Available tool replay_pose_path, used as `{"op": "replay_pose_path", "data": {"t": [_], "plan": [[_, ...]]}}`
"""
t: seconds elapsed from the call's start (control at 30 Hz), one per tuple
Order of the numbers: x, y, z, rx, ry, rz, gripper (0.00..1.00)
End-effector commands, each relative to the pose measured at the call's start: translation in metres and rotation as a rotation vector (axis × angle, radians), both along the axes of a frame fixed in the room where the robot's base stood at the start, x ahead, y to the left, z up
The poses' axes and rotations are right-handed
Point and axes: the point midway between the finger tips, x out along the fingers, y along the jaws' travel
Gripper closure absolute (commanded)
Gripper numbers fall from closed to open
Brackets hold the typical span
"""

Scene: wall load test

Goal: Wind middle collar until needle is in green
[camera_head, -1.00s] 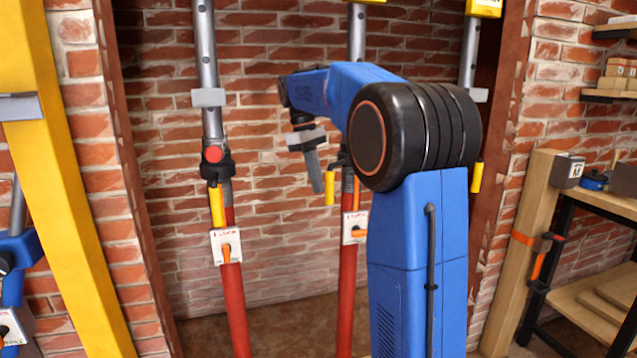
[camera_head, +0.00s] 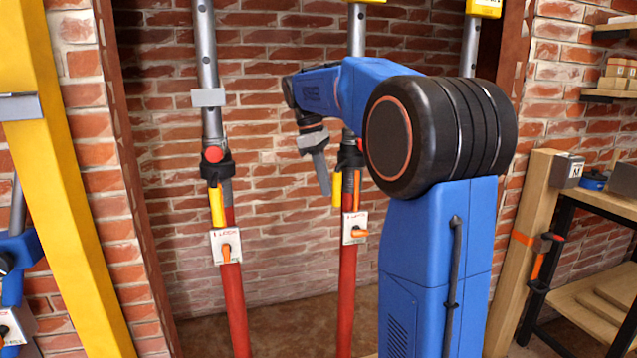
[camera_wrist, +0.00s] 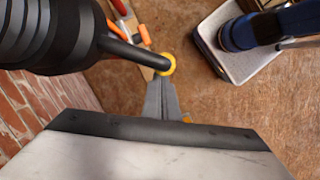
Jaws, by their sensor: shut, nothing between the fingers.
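The middle prop has a red lower tube (camera_head: 347,285) and a black collar (camera_head: 350,158) with a yellow handle (camera_head: 337,188) hanging on its left side. In the wrist view the black collar (camera_wrist: 45,30) fills the upper left, and its rod ends in the yellow handle (camera_wrist: 167,64), seen end-on. My gripper (camera_head: 325,188) is shut and empty, just left of the handle; whether they touch is unclear. In the wrist view my gripper (camera_wrist: 160,85) has its fingertips close to the handle. A white plate (camera_head: 355,228) with an orange part sits below the collar. Needle and green zone are not readable.
A left prop (camera_head: 233,300) with its own collar and yellow handle stands nearby. A right prop (camera_head: 470,45) is partly behind my arm. A brick wall (camera_head: 270,230) is behind. A yellow post (camera_head: 70,200) and a wooden bench (camera_head: 590,290) flank the bay.

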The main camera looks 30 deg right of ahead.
Motion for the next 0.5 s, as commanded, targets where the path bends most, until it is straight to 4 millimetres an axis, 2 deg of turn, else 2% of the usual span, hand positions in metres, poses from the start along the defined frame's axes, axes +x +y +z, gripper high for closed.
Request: {"op": "replay_pose_path", "data": {"t": [0.2, 0.5], "plan": [[-0.022, -0.008, 0.001, -0.002, 0.0, 0.176, 1.0], [-0.043, -0.021, 0.0, -0.001, 0.0, 0.374, 1.0]]}}
